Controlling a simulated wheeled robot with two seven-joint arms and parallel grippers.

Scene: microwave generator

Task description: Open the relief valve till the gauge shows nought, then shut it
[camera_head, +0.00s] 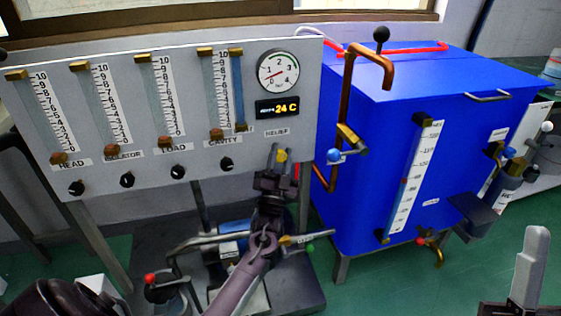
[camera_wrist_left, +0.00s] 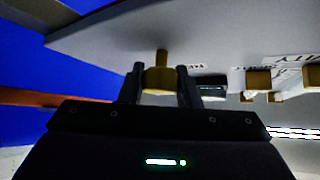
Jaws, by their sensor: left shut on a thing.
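The relief valve's brass knob (camera_head: 281,156) sits below the RELIEF label at the lower right of the grey panel (camera_head: 130,165). My left gripper (camera_head: 277,160) comes up from below and is shut on the knob. The left wrist view shows the brass knob (camera_wrist_left: 160,82) and its stem between the two dark fingers. The round gauge (camera_head: 278,71) is at the panel's upper right. Its needle points to the lower left, near the low end of the scale; the exact reading is too small to tell. Part of my right gripper (camera_head: 530,265) shows at the lower right.
Several tube gauges with black knobs (camera_head: 127,180) line the panel. A display reading 24 C (camera_head: 277,107) is under the gauge. A blue tank (camera_head: 375,140) with copper pipe (camera_head: 348,85) stands close on the right. Pipes and a blue pump (camera_head: 232,240) lie below.

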